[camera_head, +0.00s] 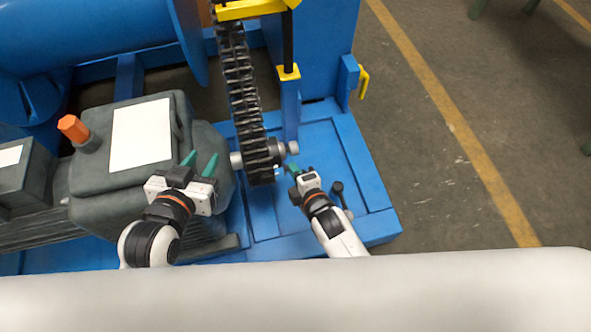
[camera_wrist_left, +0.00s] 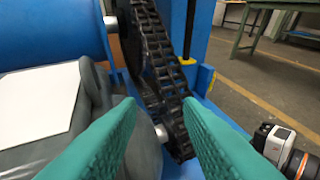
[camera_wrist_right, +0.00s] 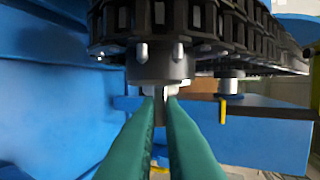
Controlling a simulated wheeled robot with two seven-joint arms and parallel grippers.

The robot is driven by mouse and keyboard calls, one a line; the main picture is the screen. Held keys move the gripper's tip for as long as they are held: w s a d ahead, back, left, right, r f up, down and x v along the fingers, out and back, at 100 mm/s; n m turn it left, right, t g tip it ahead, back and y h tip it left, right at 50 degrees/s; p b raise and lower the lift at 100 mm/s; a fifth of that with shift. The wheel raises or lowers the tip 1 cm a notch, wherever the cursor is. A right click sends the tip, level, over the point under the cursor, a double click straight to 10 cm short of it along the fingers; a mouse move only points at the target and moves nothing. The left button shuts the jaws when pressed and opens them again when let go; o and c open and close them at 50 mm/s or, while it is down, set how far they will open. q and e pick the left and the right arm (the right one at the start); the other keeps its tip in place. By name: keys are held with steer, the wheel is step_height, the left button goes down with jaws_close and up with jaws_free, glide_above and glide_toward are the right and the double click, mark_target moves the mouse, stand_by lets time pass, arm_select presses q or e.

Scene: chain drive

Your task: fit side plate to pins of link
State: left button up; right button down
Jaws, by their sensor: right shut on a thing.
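The dark roller chain (camera_head: 240,85) hangs down and wraps the lower sprocket beside the grey motor. In the right wrist view, two light pins (camera_wrist_right: 142,51) stick out of a chain link (camera_wrist_right: 160,30), above a dark hub and shaft end. My right gripper (camera_head: 290,168) is just right of the chain's bottom, its green fingers nearly together. It is shut on a small piece, taken as the side plate (camera_wrist_right: 160,96), mostly hidden between the tips; it is apart from the pins. My left gripper (camera_head: 202,160) is open and empty over the motor, left of the chain.
The grey motor (camera_head: 85,185) with a white label and an orange cap (camera_head: 73,128) stands at left. A blue frame base (camera_head: 350,170) lies below and right.

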arm_select(q)
steer(key=shift+s+a+f+g, duration=0.15)
steer(key=shift+s+f+g, duration=0.15)
steer(key=shift+s+f, duration=0.15)
steer(key=shift+w+r, duration=0.25)
arm_select(e)
steer(key=shift+s+a, duration=0.1)
steer(key=shift+a, duration=0.25)
arm_select(q)
steer(key=shift+w+r, duration=0.15)
steer(key=shift+r, duration=0.05)
arm_select(e)
steer(key=shift+s+a, duration=0.15)
steer(key=shift+a, duration=0.65)
steer(key=c, duration=1.5)
jaws_free()
